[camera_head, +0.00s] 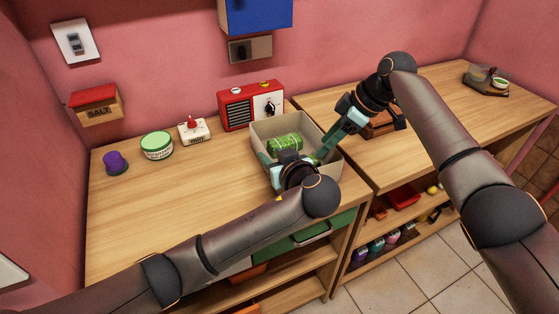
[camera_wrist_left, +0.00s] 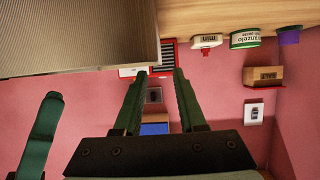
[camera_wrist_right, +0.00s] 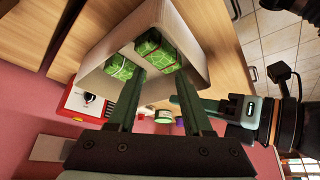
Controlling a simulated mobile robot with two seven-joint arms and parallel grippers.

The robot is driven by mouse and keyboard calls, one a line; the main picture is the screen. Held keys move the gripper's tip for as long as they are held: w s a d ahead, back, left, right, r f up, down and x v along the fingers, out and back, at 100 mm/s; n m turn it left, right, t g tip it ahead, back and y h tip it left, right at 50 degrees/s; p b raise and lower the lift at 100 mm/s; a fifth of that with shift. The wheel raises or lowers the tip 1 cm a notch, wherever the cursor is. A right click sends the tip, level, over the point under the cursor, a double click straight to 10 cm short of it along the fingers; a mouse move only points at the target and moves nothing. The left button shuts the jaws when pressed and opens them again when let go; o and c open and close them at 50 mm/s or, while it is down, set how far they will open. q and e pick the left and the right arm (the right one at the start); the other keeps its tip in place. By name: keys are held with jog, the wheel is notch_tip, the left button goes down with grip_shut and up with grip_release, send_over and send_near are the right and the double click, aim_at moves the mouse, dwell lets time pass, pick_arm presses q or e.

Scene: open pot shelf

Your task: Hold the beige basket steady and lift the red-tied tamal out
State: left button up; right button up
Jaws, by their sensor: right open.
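The beige basket (camera_head: 258,137) stands on the wooden counter, open at the top.
A red radio (camera_head: 250,106) stands behind the basket. A timer (camera_head: 194,130), a green-lidded tub (camera_head: 157,146) and a purple item (camera_head: 115,162) stand along the back left. A brown object (camera_head: 383,124) lies right of the basket. The counter's left front is clear.

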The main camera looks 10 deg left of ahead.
aim_at(263, 148)
pick_arm(q)
jog(key=x, duration=0.6)
jog(key=shift+w+a+f, duration=0.15)
jog(key=shift+w+a, duration=0.1)
jog(key=shift+w, duration=0.05)
jog(key=shift+c, duration=0.2)
grip_shut()
dwell(0.8)
jog(key=shift+o, duration=0.2)
grip_release()
